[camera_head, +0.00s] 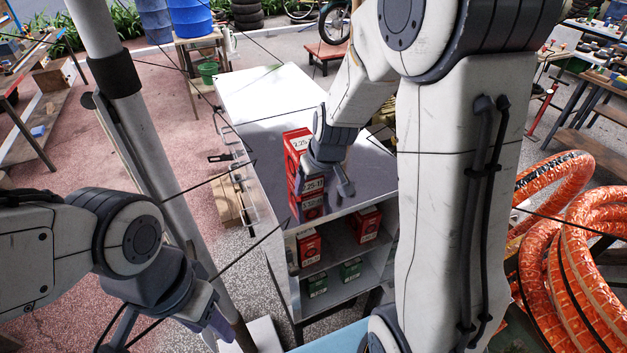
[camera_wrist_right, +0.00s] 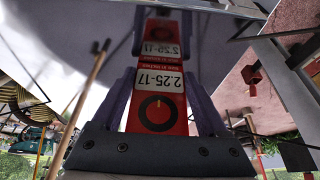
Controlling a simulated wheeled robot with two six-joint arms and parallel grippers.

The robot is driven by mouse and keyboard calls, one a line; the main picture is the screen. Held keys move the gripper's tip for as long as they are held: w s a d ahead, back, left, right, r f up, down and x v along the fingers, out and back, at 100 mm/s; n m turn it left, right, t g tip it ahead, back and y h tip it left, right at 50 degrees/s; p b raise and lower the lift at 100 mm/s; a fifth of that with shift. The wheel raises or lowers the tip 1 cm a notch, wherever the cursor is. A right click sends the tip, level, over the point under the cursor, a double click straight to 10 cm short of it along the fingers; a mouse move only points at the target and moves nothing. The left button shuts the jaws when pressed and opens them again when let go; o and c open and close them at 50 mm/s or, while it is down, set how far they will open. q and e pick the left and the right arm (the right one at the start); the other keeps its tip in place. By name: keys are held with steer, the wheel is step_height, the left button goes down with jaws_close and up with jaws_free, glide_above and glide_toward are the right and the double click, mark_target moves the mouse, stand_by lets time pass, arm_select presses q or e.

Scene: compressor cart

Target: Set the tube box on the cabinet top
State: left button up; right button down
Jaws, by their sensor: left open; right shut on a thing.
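The white cabinet (camera_head: 255,95) stands in the middle of the head view with its open shelves facing me. My right gripper (camera_head: 328,178) is shut on a red tube box marked 2.25-17, seen upside down between the fingers in the right wrist view (camera_wrist_right: 158,112). I cannot tell whether the held box touches what is below. My left gripper (camera_head: 215,325) is open and empty at the lower left, apart from the cabinet.
Red boxes (camera_head: 308,247) and green boxes (camera_head: 350,270) stand on the shelves. A grey post (camera_head: 150,150) rises left of the cabinet. Orange coiled hoses (camera_head: 580,240) lie at the right. The back of the cabinet top is clear.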

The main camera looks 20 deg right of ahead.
steer(key=shift+f, duration=0.1)
jaws_free()
